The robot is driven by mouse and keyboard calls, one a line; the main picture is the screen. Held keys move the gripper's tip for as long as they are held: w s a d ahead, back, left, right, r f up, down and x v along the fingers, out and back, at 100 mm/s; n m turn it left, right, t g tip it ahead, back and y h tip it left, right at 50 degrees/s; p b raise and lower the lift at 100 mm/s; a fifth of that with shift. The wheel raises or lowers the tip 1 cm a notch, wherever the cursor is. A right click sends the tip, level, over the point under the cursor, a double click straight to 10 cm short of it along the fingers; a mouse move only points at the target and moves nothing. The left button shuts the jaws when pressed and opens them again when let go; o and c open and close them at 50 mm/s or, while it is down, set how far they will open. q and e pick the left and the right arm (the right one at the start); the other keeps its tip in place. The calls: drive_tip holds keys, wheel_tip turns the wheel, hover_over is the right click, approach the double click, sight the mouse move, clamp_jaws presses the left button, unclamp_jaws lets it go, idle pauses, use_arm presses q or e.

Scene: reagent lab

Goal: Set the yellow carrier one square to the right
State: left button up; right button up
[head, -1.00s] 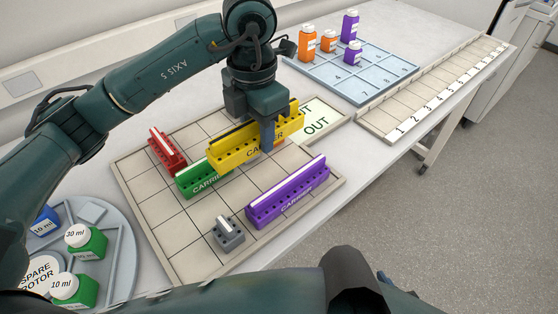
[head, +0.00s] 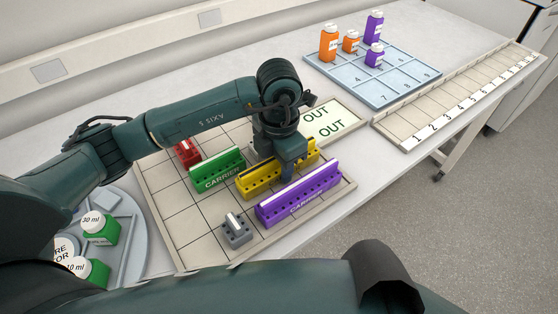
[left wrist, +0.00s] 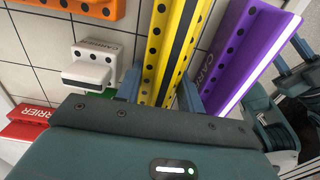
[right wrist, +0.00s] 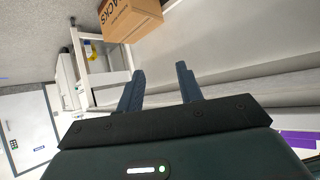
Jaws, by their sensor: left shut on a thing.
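The yellow carrier (head: 257,183) is a long block with holes along its side. It is at the board between the green carrier (head: 217,172) and the purple carrier (head: 299,196). I cannot tell whether its base touches the board. My left gripper (head: 289,171) is shut on it from above, near its far right end. In the left wrist view the yellow carrier (left wrist: 173,45) runs between the two fingers (left wrist: 160,93), with the purple carrier (left wrist: 235,62) close on its right. My right gripper (right wrist: 160,88) is open and empty, away from the board.
The gridded board (head: 185,222) also holds a red carrier (head: 187,153) and a small grey block (head: 236,231). An orange carrier (left wrist: 92,8) and a white carrier (left wrist: 92,66) show in the left wrist view. Bare squares lie at the board's near left.

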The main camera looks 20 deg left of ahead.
use_arm(q)
drive_tip(key=shift+f, duration=0.15)
drive_tip(key=o, duration=1.1)
wheel_tip(320, 180, up, 12)
drive_tip(key=shift+f+b, duration=0.25)
drive_tip(key=shift+b, duration=0.3)
drive_tip(key=shift+r, duration=0.45)
